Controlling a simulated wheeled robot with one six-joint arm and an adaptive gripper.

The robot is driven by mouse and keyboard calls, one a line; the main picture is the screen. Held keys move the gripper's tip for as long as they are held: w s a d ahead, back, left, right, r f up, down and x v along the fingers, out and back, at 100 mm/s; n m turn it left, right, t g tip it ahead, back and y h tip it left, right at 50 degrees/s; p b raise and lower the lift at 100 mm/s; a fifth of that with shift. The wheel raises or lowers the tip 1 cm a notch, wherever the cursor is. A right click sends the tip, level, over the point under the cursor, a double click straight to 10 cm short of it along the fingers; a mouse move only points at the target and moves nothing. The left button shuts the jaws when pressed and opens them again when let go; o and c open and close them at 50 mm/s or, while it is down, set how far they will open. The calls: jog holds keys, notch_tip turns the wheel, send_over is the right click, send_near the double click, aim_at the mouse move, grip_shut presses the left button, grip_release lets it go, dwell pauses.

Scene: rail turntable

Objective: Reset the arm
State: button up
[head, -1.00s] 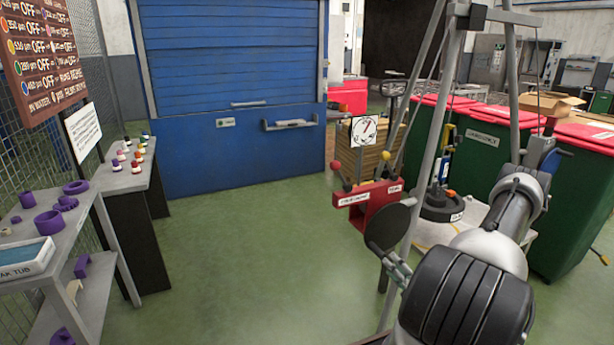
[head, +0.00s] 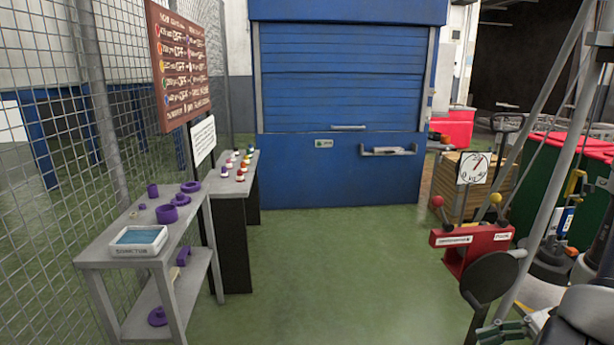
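The rest of the arm is cut off by the right edge.
A grey shelf (head: 108,250) with purple parts and a blue-topped tub (head: 138,238) stands left. Behind it is a bench (head: 250,160) with small coloured knobs. A red bracket (head: 462,250), black disc (head: 488,278) and metal poles stand right. Green floor (head: 340,270) is clear up to the blue shutter (head: 345,100).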

jog(key=s+d+r+n+g+h, duration=0.1)
jog(key=d+r+n+g+h, duration=0.1)
jog(key=r+n+h, duration=0.4)
jog(key=s+d+r+n+g+h, duration=0.1)
jog(key=d+r+n+h, duration=0.25)
jog(key=r+n, duration=0.4)
jog(key=a+r+n+t+h, duration=0.1)
jog(key=a+r+n+t, duration=0.2)
jog(key=r, duration=0.4)
jog(key=w+a+r+n+t+h, duration=0.1)
jog(key=a+r+n+t+h, duration=0.1)
jog(key=r, duration=0.5)
jog(key=shift+w+a+n+t, duration=0.25)
jog(key=shift+a+n+t, duration=0.45)
jog(key=shift+a, duration=0.45)
jog(key=shift+d, duration=0.1)
